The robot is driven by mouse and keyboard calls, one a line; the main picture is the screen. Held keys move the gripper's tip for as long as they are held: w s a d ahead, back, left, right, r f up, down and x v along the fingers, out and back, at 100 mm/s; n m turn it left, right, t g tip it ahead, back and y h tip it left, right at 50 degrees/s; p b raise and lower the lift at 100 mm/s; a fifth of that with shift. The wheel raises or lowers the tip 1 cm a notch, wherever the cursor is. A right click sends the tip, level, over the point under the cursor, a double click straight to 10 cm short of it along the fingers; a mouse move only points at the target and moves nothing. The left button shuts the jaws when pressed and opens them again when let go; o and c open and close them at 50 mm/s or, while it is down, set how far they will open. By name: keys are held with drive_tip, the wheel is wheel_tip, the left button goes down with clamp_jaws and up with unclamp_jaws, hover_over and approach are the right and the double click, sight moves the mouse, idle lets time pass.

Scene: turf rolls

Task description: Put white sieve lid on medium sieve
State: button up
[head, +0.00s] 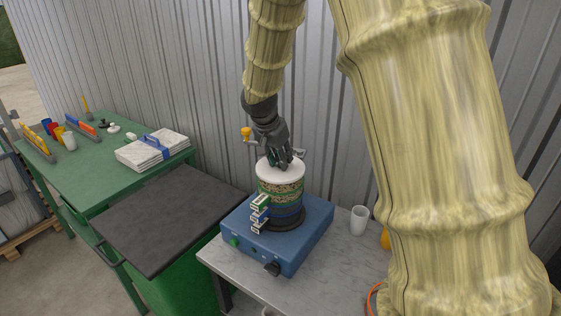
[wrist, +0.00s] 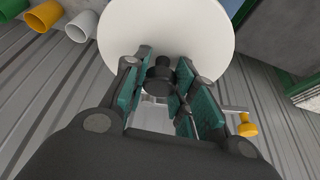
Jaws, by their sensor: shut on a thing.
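The white sieve lid (head: 280,168) is at the top of a stack of sieves (head: 283,192) on a blue shaker box (head: 283,244). My gripper (head: 280,163) is directly above the lid. In the wrist view my gripper (wrist: 161,88) is shut on the dark knob at the middle of the white lid (wrist: 205,25). The lid looks level and at the stack's top rim; I cannot tell whether it fully rests there. The stack shows tan, green and blue bands. Which sieve is the medium one is hard to tell.
Green and white tags (head: 260,208) hang at the stack's front left. A white cup (head: 359,220) stands on the grey table (head: 343,250) to the right. A yellow-knobbed crank (head: 247,134) is on the wall behind. A green bench (head: 90,165) and a dark-topped bin (head: 165,215) stand left.

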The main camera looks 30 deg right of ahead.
drive_tip(key=shift+w+d, duration=0.2)
drive_tip(key=shift+d, duration=0.1)
drive_tip(key=shift+s+f+p, duration=0.1)
drive_tip(key=shift+f+p, duration=0.25)
drive_tip(key=shift+p, duration=0.05)
drive_tip(key=shift+f+p, duration=0.55)
drive_tip(key=shift+f, duration=0.85)
drive_tip(key=shift+a, duration=0.1)
drive_tip(key=shift+f, duration=0.1)
drive_tip(key=o, duration=1.1)
